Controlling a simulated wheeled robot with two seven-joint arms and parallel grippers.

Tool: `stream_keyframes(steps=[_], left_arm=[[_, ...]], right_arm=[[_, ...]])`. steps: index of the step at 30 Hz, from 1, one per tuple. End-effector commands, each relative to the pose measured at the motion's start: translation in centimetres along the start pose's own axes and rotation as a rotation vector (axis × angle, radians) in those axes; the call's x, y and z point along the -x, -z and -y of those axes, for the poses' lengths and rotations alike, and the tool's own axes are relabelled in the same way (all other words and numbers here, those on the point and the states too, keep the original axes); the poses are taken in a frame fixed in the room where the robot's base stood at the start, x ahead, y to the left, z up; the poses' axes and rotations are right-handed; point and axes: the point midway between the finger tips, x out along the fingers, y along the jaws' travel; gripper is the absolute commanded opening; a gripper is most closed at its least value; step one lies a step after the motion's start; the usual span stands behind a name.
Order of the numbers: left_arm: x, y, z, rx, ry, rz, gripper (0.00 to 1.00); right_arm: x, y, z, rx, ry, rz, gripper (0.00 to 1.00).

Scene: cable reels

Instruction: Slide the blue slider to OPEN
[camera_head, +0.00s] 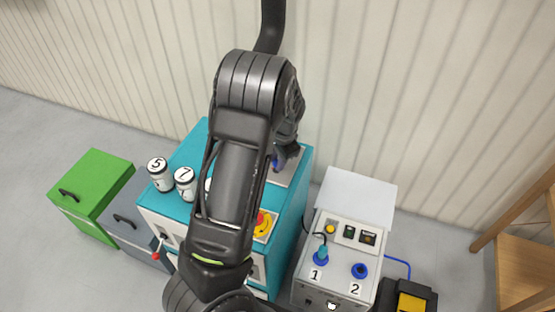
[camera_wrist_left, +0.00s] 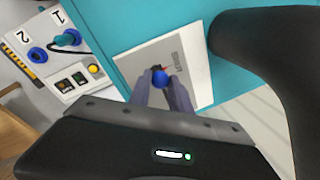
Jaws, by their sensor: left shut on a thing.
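The blue slider (camera_wrist_left: 159,78) is a round blue knob on a pale plate (camera_wrist_left: 195,88) set in the top of the teal cabinet. A printed word that looks like SHUT stands beside it in the left wrist view. My left gripper (camera_wrist_left: 162,88) has its two grey fingers on either side of the knob and is shut on it. In the head view the gripper (camera_head: 283,160) is over the plate (camera_head: 296,168) at the cabinet's back right, and my arm hides much of the cabinet top. The word OPEN cannot be made out. My right gripper is not in view.
A grey panel (camera_head: 340,272) with blue sockets stands to the right. Green drawers (camera_head: 95,185) are at far left; a ribbed wall is behind.

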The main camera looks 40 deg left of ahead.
Motion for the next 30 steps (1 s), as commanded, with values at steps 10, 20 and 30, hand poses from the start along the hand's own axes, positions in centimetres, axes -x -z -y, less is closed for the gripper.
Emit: stream_keyframes(steps=[10,20,30], left_arm=[[-0.1,0.1,0.1,0.0,0.0,0.0,0.0],[-0.9,4.6,3.0,0.002,0.005,-0.003,0.0],[-0.8,7.2,4.7,0.0,0.002,-0.003,0.0]], right_arm=[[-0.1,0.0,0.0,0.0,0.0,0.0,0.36],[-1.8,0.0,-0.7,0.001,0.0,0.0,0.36],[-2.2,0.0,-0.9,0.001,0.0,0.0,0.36]])
